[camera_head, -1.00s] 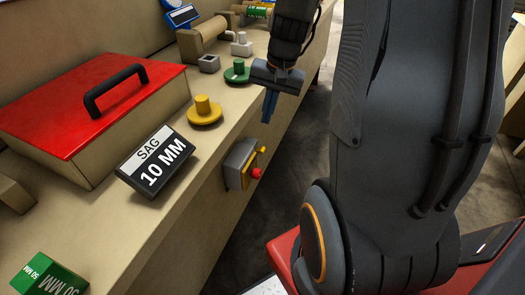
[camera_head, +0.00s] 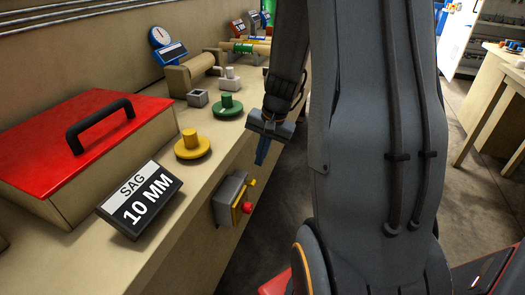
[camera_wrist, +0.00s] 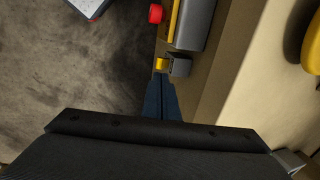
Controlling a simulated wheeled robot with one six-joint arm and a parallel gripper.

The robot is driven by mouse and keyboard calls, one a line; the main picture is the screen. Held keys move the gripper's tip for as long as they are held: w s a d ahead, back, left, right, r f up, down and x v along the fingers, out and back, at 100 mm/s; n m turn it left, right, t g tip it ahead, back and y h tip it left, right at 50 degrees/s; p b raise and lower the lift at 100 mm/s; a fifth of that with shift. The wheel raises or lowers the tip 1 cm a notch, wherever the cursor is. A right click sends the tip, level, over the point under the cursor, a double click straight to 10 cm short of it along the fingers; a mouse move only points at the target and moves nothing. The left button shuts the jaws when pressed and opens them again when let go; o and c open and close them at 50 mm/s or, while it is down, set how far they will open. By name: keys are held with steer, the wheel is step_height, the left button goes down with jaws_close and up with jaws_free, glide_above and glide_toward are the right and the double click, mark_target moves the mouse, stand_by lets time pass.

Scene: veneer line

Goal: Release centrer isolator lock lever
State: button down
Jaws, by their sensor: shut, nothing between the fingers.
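The centrer isolator is a grey box (camera_head: 229,196) on the front face of the bench, with a yellow plate, a red knob (camera_head: 247,208) and a small yellow-ended lever (camera_head: 252,183). My gripper (camera_head: 261,162) is shut and empty, pointing down just above the lever. In the wrist view the closed blue fingers (camera_wrist: 160,82) end close to the lever's yellow end (camera_wrist: 161,64), beside a small grey block (camera_wrist: 180,67). I cannot tell whether they touch. The red knob (camera_wrist: 155,13) and grey box (camera_wrist: 197,22) are farther up that view.
On the bench are a red-lidded box (camera_head: 90,135), a "SAG 10 MM" sign (camera_head: 140,200), a yellow knob (camera_head: 192,147) and a green knob (camera_head: 227,107). The bench edge runs close beside my gripper. Open floor (camera_wrist: 75,75) lies to the left in the wrist view.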

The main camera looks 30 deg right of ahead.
mark_target(253, 182)
steer(key=x, duration=0.8)
steer(key=shift+f, duration=0.35)
steer(key=shift+w+f+b, duration=0.15)
steer(key=shift+b, duration=0.75)
steer(key=shift+s+b, duration=0.2)
steer(key=shift+b, duration=0.15)
